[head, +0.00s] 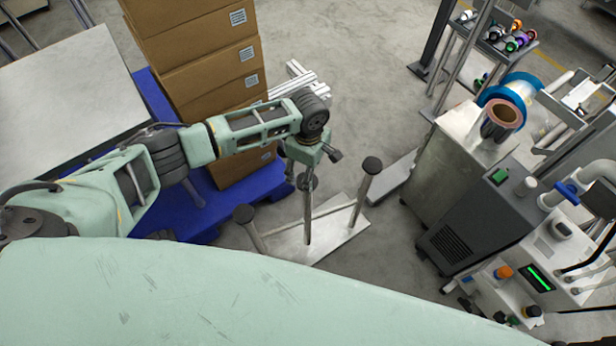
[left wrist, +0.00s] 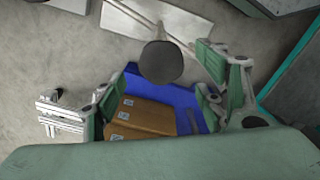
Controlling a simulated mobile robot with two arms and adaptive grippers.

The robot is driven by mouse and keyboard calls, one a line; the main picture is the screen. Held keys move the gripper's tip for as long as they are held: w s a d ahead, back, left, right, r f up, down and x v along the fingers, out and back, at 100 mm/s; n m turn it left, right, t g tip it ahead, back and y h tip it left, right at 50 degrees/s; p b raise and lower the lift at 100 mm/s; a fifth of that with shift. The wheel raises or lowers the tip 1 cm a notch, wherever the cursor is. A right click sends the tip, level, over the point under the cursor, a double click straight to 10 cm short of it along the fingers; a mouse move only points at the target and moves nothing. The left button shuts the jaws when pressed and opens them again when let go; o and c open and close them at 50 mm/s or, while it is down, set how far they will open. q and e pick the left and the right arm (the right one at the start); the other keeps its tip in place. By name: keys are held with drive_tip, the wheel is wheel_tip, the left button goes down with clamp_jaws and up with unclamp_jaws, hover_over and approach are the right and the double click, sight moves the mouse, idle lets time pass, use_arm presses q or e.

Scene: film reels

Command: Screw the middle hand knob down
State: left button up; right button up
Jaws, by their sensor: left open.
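A metal plate (head: 335,235) on the floor carries three upright posts with dark round knobs. The left knob (head: 243,213) and the right knob (head: 372,165) stand clear of my arm. The middle knob (head: 308,182) tops the middle post, just below my left gripper (head: 309,160). In the left wrist view a dark round knob (left wrist: 161,63), apparently the middle one, lies between the spread fingers of my left gripper (left wrist: 160,78). That gripper is open; I cannot tell whether a finger touches the knob. My right gripper is not in view.
Stacked cardboard boxes (head: 205,60) stand on a blue pallet (head: 200,215) behind my left arm. Silver bars (head: 292,82) lie on the floor beyond. A grey machine (head: 470,225) with a brown reel (head: 502,118) stands at right. Open floor (head: 360,60) lies between.

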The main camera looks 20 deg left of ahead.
use_arm(q)
drive_tip(key=shift+f, duration=2.2)
drive_tip(key=shift+c, duration=0.4)
